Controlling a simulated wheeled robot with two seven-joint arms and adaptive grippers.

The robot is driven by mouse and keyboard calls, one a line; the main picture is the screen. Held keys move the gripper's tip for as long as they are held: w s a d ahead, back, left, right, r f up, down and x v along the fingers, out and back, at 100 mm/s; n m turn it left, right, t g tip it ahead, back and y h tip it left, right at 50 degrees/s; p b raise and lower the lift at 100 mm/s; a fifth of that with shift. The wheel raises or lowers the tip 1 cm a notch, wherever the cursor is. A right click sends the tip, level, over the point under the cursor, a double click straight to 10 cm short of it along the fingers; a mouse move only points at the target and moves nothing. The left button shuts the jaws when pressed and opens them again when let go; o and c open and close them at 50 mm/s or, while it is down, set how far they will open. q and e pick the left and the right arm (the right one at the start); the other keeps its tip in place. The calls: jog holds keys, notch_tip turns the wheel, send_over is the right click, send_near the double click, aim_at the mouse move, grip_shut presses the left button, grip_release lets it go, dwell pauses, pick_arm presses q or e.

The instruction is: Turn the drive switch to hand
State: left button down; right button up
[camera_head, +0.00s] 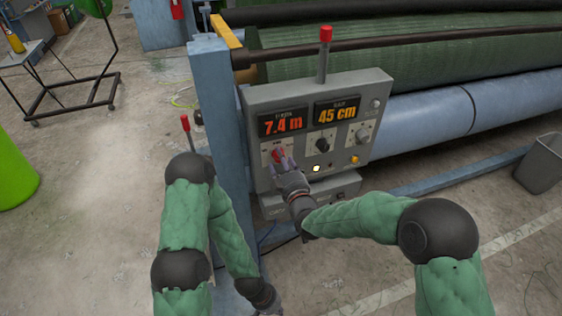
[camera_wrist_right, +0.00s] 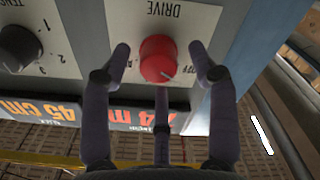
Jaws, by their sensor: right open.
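The drive switch is a red round knob (camera_head: 278,154) at the left of the grey control panel (camera_head: 366,91). In the right wrist view the red knob (camera_wrist_right: 157,58) sits on a white plate (camera_wrist_right: 203,18) lettered DRIVE, upside down. A pale mark on its rim points to the lower right there; the position lettering is partly hidden. My right gripper (camera_head: 284,166) is open in front of it, with fingers on both sides of the knob and a third below; contact is unclear. My left gripper (camera_head: 268,301) hangs low at the bottom edge, its fingers hardly visible.
Two black knobs (camera_head: 325,145) (camera_head: 362,134), a lit button (camera_head: 316,169) and displays reading 7.4 m and 45 cm share the panel. A red-topped lever (camera_head: 325,50) rises behind it. A blue post (camera_head: 217,115) stands left, a grey bin (camera_head: 540,163) right.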

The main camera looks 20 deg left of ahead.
jog(key=shift+w+a, duration=0.25)
jog(key=shift+w, duration=0.05)
jog(key=shift+c, duration=0.3)
jog(key=c, duration=1.1)
